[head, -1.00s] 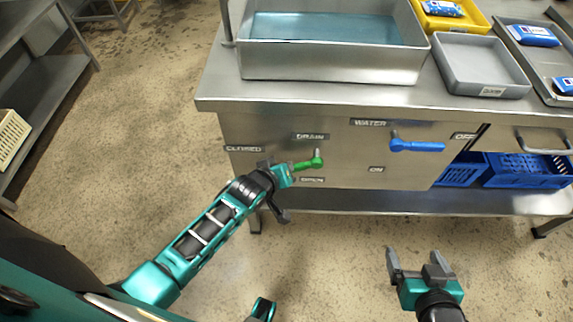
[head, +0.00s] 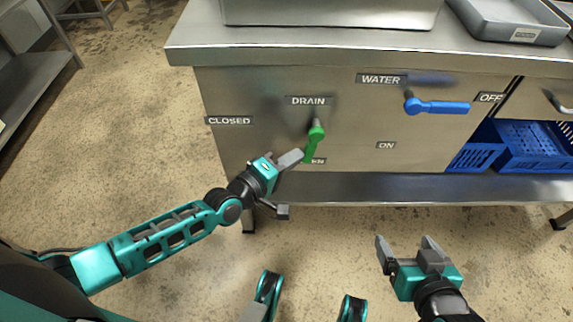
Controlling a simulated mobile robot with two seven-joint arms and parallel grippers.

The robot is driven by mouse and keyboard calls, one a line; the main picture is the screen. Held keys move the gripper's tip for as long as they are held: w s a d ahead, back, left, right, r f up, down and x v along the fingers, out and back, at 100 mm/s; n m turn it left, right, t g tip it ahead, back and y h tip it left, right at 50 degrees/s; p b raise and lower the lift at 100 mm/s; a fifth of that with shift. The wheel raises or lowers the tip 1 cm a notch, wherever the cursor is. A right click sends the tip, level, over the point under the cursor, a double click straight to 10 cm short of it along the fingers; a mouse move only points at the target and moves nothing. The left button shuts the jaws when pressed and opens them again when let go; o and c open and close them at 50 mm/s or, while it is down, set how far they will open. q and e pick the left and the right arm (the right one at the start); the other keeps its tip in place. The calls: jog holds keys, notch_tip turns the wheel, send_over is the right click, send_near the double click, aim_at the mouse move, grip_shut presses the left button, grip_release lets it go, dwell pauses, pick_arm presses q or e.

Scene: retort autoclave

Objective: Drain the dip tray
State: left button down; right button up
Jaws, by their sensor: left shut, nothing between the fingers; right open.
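The green drain lever (head: 314,142) hangs from its pivot below the DRAIN label (head: 308,101). It points down and slightly left, toward a partly hidden label that reads OPEN in the earlier frame. The CLOSED label (head: 229,121) is to its left. My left gripper (head: 292,159) is shut and empty, its fingertips just left of the lever's lower end; I cannot tell if they touch. The dip tray (head: 330,12) shows only its lower front wall at the top. My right gripper (head: 410,244) is open and empty, low in front of the bench.
The blue water lever (head: 437,107) points right toward the OFF label (head: 490,97). A grey tray (head: 510,28) stands on the bench top at right. Blue crates (head: 535,148) sit on the lower shelf (head: 400,188).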

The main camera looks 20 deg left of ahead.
pick_arm(q)
jog(key=shift+w+d+f+b, duration=0.15)
jog(key=shift+d+f+b, duration=0.2)
jog(key=shift+d, duration=0.1)
pick_arm(e)
jog(key=shift+a+f, duration=0.1)
jog(key=shift+f, duration=0.25)
jog(key=shift+a+r, duration=0.1)
jog(key=shift+a, duration=0.05)
